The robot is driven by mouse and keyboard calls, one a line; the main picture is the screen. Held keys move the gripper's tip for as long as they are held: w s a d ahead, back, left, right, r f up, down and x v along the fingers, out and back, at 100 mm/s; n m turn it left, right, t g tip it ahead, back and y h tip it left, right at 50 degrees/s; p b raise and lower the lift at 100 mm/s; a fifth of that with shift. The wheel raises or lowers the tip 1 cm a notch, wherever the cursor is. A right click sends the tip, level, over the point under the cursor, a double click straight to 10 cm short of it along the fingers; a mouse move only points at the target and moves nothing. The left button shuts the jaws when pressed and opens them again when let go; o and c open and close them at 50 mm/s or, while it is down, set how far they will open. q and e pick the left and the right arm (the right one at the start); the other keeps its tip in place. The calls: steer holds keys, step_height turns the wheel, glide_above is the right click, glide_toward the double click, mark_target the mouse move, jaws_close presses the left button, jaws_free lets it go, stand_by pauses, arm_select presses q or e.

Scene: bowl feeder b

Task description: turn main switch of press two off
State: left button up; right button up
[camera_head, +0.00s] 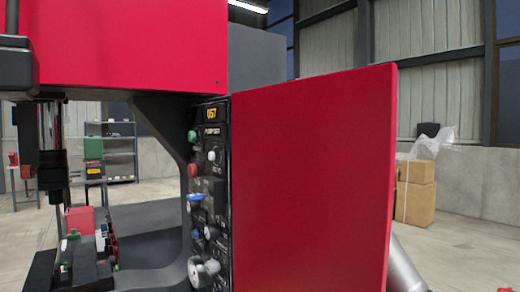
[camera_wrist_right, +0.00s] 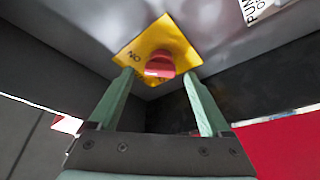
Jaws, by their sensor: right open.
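The main switch (camera_wrist_right: 160,65) is a red rotary knob on a yellow square plate (camera_wrist_right: 172,38) with dark lettering, in the right wrist view. The plate sits on a grey surface. My right gripper (camera_wrist_right: 159,77) has two green fingers, which are apart with nothing between their pads. Its fingertips point at the switch, one on each side of the knob; I cannot tell whether they touch it. The head view shows a red press (camera_head: 130,45) with a dark control panel (camera_head: 209,150), but not the main switch. My left gripper is not in view.
A large red panel (camera_head: 310,180) stands right of the controls and hides what is behind it. A dark lower bed with a small red block (camera_head: 80,219) is at left. Cardboard boxes (camera_head: 414,193) stand at the back right. A dark wall borders the switch in the wrist view.

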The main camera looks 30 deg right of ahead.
steer(key=shift+w+a+r, duration=0.15)
steer(key=shift+w+a, duration=0.05)
steer(key=shift+w, duration=0.35)
jaws_close()
stand_by(0.4)
